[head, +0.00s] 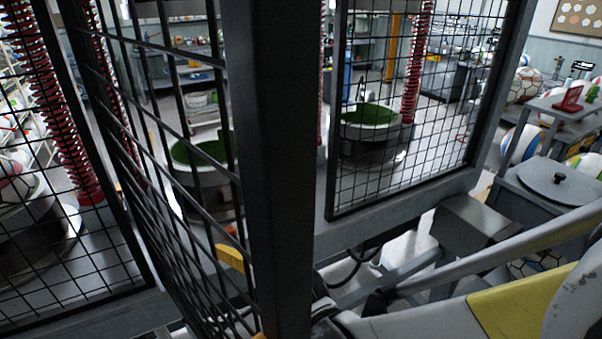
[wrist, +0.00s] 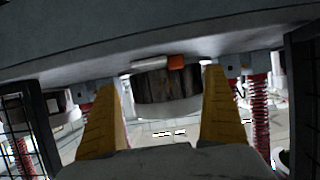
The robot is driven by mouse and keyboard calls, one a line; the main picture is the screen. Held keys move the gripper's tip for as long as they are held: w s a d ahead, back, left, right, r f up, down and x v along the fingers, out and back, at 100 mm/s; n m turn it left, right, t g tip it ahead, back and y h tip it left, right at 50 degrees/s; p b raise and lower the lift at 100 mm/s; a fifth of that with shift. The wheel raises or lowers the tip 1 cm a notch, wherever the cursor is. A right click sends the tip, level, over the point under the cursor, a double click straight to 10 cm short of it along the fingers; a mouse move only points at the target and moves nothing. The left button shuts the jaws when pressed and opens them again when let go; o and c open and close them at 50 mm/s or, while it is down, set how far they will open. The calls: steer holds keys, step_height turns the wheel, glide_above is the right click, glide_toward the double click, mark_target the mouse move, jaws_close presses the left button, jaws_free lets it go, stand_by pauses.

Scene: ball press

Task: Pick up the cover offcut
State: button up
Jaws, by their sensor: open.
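A small piece, white on one side and orange-red on the other (wrist: 174,63), lies against a grey surface in the wrist view; it looks like the cover offcut. My gripper (wrist: 159,78) is open, with a yellow finger on each side of this piece and nothing held. Whether the fingers reach level with it I cannot tell. In the head view one yellow finger of my gripper (head: 232,258) shows behind the dark mesh. A small orange patch (head: 231,230) shows just above it, partly hidden by the fence.
A dark fence post (head: 280,170) and mesh panels block much of the head view. Green-lined round tubs (head: 368,115) stand beyond. A grey drum with a lid (head: 558,178) is at the right. In the wrist view a broad grey surface (wrist: 150,30) spans the top.

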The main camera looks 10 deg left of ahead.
steer(key=b+x, duration=0.3)
steer(key=x, duration=0.5)
steer(key=shift+w+f, duration=0.1)
steer(key=shift+c, duration=1)
steer(key=c, duration=0.8)
